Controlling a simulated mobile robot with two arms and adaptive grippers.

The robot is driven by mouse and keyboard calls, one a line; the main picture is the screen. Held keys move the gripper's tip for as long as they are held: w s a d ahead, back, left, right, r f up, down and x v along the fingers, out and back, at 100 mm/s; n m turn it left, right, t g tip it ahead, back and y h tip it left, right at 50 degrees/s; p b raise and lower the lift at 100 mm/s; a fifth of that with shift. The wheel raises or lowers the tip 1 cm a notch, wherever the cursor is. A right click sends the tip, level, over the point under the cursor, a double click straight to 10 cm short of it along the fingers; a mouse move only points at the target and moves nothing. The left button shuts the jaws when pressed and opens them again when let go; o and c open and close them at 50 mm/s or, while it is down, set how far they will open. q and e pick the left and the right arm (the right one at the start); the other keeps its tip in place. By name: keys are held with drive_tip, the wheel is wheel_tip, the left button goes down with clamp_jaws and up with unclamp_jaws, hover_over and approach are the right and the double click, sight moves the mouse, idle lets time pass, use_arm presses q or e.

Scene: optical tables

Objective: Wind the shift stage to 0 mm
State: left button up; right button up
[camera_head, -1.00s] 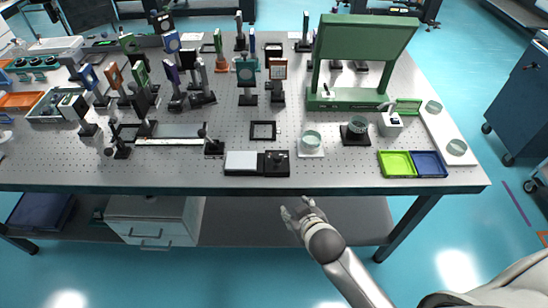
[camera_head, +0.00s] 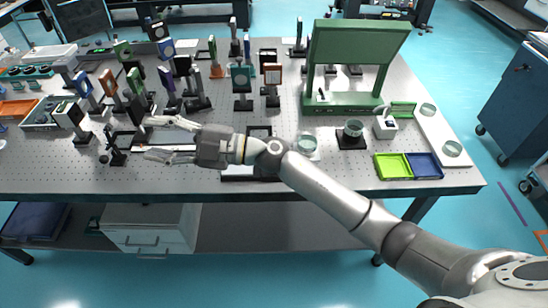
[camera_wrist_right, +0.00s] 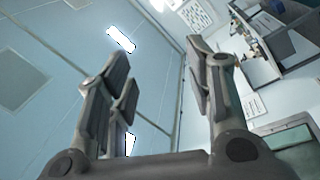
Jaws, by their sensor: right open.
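My right gripper (camera_head: 160,138) is open over the left front of the table, fingers pointing left. In the right wrist view the open fingers (camera_wrist_right: 158,76) have nothing between them. Below or behind the gripper is a long rail with end posts; its left post (camera_head: 116,150) shows, while most of the rail is hidden. A flat white-and-black unit at the front edge is mostly covered by my right forearm, its dark lower edge (camera_head: 236,179) showing. I cannot tell for sure which of these is the shift stage, and no reading is legible. My left gripper is not in view.
Several upright optics mounts (camera_head: 190,90) crowd the table behind the gripper. A green frame (camera_head: 310,70) stands at the back right. A lime tray (camera_head: 393,166) and a blue tray (camera_head: 426,165) lie at the front right. The perforated tabletop (camera_head: 60,178) is bare at the front left.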

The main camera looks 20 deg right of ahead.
drive_tip(key=d+f+n+g+h, duration=0.5)
drive_tip(key=f+g+h, duration=0.2)
drive_tip(key=f+h, duration=0.25)
drive_tip(key=w+d+m+h, duration=0.25)
drive_tip(key=d+h, duration=0.25)
drive_tip(key=d, duration=0.5)
drive_tip(key=w+d+m+h, duration=0.1)
drive_tip(key=w+d+h, duration=0.25)
drive_tip(key=d, duration=0.65)
drive_tip(key=shift+n+h, duration=0.25)
drive_tip(key=shift+h, duration=0.15)
drive_tip(key=f+p, duration=0.1)
drive_tip(key=f, duration=0.6)
drive_tip(key=s+f+p, duration=0.1)
drive_tip(key=f, duration=0.2)
drive_tip(key=shift+f+p, duration=0.15)
drive_tip(key=shift+p, duration=0.15)
drive_tip(key=shift+c, duration=0.2)
drive_tip(key=c, duration=1)
